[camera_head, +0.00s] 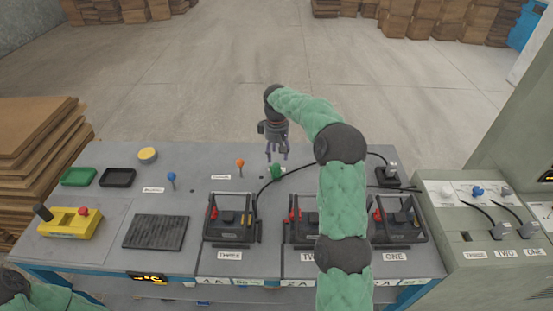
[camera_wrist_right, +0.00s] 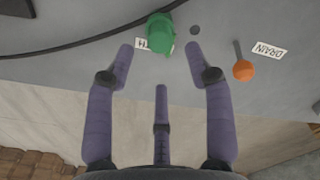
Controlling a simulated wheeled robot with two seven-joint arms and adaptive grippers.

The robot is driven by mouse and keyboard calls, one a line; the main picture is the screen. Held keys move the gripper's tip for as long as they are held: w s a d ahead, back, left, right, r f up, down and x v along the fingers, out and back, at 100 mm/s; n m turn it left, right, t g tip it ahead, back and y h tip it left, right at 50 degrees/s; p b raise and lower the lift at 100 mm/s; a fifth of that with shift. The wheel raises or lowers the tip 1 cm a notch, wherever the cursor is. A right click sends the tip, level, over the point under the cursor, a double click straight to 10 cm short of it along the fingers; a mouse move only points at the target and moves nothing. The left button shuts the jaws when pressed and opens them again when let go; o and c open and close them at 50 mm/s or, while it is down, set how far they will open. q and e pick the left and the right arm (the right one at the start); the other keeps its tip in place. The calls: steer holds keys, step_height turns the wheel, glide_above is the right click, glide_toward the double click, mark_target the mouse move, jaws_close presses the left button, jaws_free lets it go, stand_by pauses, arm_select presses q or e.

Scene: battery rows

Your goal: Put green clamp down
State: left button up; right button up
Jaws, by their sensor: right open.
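The green clamp (camera_head: 277,171) is at the back of the grey bench, with a black cable leading up to it. It also shows in the right wrist view (camera_wrist_right: 160,33), near the bench's back edge and partly over a small label. My right gripper (camera_head: 277,155) hangs just above and behind the clamp in the head view. In the wrist view its purple fingers (camera_wrist_right: 163,55) are spread apart, with the clamp between and beyond the tips, not gripped. My left gripper is not visible; only part of my left arm shows at the lower left.
An orange-topped lever (camera_head: 240,163) stands left of the clamp, by the DRAIN label (camera_wrist_right: 269,50). A blue-topped lever (camera_head: 171,178) is farther left. Black battery units (camera_head: 230,220) line the bench front. Green (camera_head: 78,176) and black (camera_head: 117,177) trays lie at left. A grey cabinet (camera_head: 450,245) adjoins at right.

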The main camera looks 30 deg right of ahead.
mark_target(276, 165)
steer(key=shift+r+p, duration=0.7)
steer(key=shift+r, duration=1.7)
